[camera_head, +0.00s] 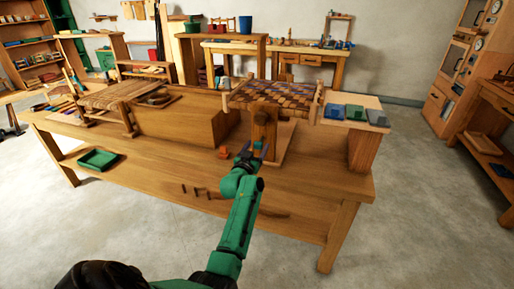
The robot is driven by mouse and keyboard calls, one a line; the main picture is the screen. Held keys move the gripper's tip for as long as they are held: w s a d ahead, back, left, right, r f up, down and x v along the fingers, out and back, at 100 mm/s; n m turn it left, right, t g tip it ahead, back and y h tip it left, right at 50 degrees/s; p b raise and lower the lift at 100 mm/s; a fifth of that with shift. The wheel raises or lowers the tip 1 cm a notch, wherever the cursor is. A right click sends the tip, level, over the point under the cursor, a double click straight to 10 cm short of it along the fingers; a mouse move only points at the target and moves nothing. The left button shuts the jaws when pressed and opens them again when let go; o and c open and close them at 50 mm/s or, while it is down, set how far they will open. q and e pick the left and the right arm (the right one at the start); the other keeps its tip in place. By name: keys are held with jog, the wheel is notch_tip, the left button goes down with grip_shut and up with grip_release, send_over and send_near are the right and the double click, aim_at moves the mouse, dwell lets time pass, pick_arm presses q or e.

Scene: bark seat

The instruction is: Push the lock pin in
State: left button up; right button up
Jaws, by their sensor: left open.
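A woven seat (272,97) in a wooden frame stands on the workbench (150,163), with an upright wooden block (264,128) under its front. A small dark spot shows on the block's front face; I cannot tell whether it is the lock pin. My left gripper (256,149) is on a green arm just in front of the block's lower part. Its two fingers are spread and nothing shows between them. I cannot tell whether they touch the block. My right gripper is out of view.
A small orange piece (223,152) lies left of my gripper. Several short dark pegs (196,191) lie near the bench front. A green tray (98,159) sits at left, coloured blocks (354,113) on a raised shelf at right. The bench front is mostly clear.

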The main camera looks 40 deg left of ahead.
pick_arm(q)
jog(key=shift+w+a, duration=0.1)
jog(key=shift+w, duration=0.1)
grip_shut()
dwell(1.3)
